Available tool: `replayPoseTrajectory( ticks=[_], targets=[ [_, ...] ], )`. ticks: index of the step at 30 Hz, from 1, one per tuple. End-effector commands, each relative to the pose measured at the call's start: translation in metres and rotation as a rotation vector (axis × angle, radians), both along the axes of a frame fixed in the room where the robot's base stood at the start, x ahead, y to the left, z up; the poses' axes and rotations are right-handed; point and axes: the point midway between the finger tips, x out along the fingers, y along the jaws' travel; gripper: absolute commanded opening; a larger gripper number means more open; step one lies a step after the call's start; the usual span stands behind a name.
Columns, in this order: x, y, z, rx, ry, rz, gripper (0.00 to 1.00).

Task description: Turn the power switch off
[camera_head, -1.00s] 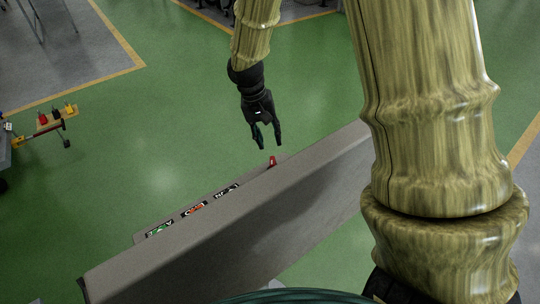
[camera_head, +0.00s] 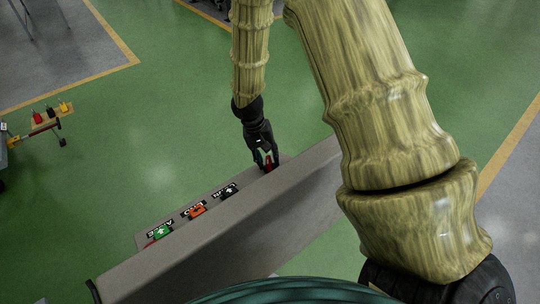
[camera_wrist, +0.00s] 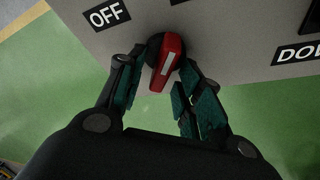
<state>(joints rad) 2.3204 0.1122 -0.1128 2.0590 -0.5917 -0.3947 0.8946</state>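The power switch (camera_wrist: 166,62) is a red rotary handle with a white mark, on a dark round base on the grey panel (camera_wrist: 225,38). In the wrist view its handle is slightly tilted from vertical. An "OFF" label (camera_wrist: 107,14) is on the panel to its upper left. My gripper (camera_wrist: 158,84) has its fingers on both sides of the red handle. In the head view my gripper (camera_head: 268,164) is at the far end of the panel, partly hiding the red switch (camera_head: 269,169).
Green (camera_head: 162,231), orange (camera_head: 196,210) and black (camera_head: 228,194) controls with labels line the panel to the left. The grey console wall (camera_head: 235,235) stands in front. A small cart with colored items (camera_head: 50,115) is at far left. Green floor is open beyond.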

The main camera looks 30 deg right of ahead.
Motion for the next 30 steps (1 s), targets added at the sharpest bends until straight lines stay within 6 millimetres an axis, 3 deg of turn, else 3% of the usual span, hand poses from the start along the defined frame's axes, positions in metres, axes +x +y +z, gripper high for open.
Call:
replayPoseTrajectory(
  ticks=[14, 21, 23, 24, 30],
  targets=[
    [-0.001, -0.002, -0.008, 0.0, 0.0, -0.001, 0.36],
    [-0.001, -0.002, -0.008, 0.0, 0.001, -0.001, 0.0],
    [-0.001, -0.002, -0.008, 0.0, 0.001, -0.001, 0.0],
    [-0.001, -0.016, -0.008, 0.002, 0.0, -0.005, 0.0],
    [-0.002, -0.005, -0.007, 0.005, 0.001, 0.009, 0.0]
  ],
)
